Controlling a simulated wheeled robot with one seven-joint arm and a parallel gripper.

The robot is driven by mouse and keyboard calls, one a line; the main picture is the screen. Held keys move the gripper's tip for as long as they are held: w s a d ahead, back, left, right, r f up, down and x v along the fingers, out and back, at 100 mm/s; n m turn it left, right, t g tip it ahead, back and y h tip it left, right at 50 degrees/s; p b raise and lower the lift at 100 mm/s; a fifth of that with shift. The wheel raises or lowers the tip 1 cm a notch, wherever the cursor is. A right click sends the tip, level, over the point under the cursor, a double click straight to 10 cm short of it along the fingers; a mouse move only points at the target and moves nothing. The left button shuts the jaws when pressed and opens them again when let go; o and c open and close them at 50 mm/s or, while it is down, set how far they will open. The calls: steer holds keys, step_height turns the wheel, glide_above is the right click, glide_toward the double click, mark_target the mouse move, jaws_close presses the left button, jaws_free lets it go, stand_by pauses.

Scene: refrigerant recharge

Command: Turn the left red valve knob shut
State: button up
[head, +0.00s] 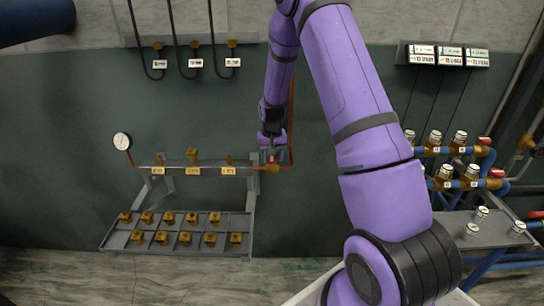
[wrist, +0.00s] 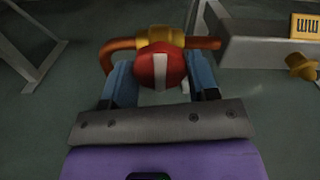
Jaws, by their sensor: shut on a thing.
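The left red valve knob (wrist: 151,72) is a round red cap with a white stripe, seen end-on in the wrist view. The stripe runs roughly up and down the picture. Behind it are a brass valve body (wrist: 160,39) and a copper pipe (wrist: 118,51). My gripper (wrist: 161,78) is shut on the knob, one blue finger on each side. In the head view my gripper (head: 271,141) is at the right end of the manifold shelf and hides most of the knob (head: 272,157).
A manifold shelf (head: 205,170) with brass fittings and a pressure gauge (head: 122,141) lies left of my gripper. Below it is a tray (head: 180,249) of several brass parts. Blue pipes with other red knobs (head: 485,141) stand at the far right.

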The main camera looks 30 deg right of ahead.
steer(key=o, duration=0.9)
step_height(320, 180, up, 11)
steer(key=shift+f, duration=0.1)
stand_by(0.5)
step_height(320, 180, up, 13)
steer(key=n+t, duration=0.1)
steer(key=t, duration=0.1)
glide_above(272, 157)
steer(key=s+a, duration=0.6)
steer(key=s, duration=0.1)
steer(key=s+a+r+n, duration=0.1)
steer(key=s+a+r, duration=0.3)
steer(key=s+r, duration=0.3)
steer(key=s+a+r+n+t, duration=0.1)
steer(key=s, duration=0.6)
steer(key=s+a+r+n+t, duration=0.1)
steer(key=s+a+r, duration=0.1)
steer(key=s, duration=0.4)
steer(key=s+a+r+t, duration=0.1)
steer(key=s+a+r, duration=0.1)
steer(key=s, duration=0.5)
steer(key=shift+s+a+n, duration=0.15)
steer(key=shift+s+n, duration=0.15)
steer(key=shift+n, duration=0.1)
